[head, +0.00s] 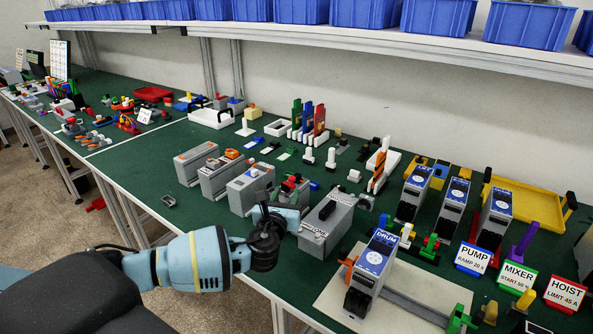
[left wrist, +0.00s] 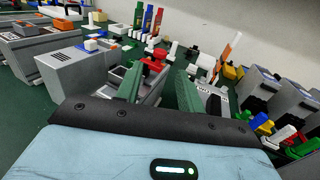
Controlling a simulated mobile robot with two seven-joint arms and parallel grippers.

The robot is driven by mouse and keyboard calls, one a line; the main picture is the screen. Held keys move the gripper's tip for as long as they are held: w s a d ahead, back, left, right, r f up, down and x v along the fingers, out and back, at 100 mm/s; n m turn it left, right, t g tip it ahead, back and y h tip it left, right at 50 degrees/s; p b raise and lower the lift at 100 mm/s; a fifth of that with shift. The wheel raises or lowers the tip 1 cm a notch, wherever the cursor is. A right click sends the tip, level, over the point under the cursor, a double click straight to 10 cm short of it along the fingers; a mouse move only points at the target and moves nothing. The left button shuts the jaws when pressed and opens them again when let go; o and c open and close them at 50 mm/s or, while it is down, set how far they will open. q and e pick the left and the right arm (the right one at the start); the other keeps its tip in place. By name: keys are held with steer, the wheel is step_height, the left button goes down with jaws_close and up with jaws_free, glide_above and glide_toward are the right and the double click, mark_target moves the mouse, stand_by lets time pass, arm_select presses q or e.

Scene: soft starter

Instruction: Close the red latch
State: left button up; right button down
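A red latch-like part (head: 290,183) sits on top of a grey box in the row of grey boxes, just beyond my left gripper in the head view. In the left wrist view the red part (left wrist: 153,60) stands upright above a grey housing, between and beyond the fingers. My left gripper (head: 277,209) is open, its two fingers spread apart with nothing between them that I can see. It appears apart from the red part, but the exact gap is hard to tell. The gripper hides part of that box. My right gripper is not in view.
Grey boxes (head: 197,162) stand close on the left, and a larger grey box (head: 327,225) on the right. A blue-topped DRUM unit (head: 372,270) stands on a pale board. A shelf with blue bins (head: 437,20) runs above the bench. Green bench surface is free at the front left.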

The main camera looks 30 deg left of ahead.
mark_target(291, 181)
arm_select(q)
steer(key=shift+w+a+r, duration=0.15)
steer(key=shift+w+r, duration=0.1)
steer(key=shift+w, duration=0.1)
steer(key=shift+x, duration=3.5)
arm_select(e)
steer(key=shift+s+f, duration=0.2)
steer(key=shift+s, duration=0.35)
arm_select(q)
steer(key=shift+f, duration=0.15)
jaws_close()
steer(key=shift+s, duration=0.1)
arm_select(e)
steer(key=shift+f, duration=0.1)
arm_select(q)
steer(key=shift+f+m+h, duration=0.1)
steer(key=shift+m+h, duration=0.2)
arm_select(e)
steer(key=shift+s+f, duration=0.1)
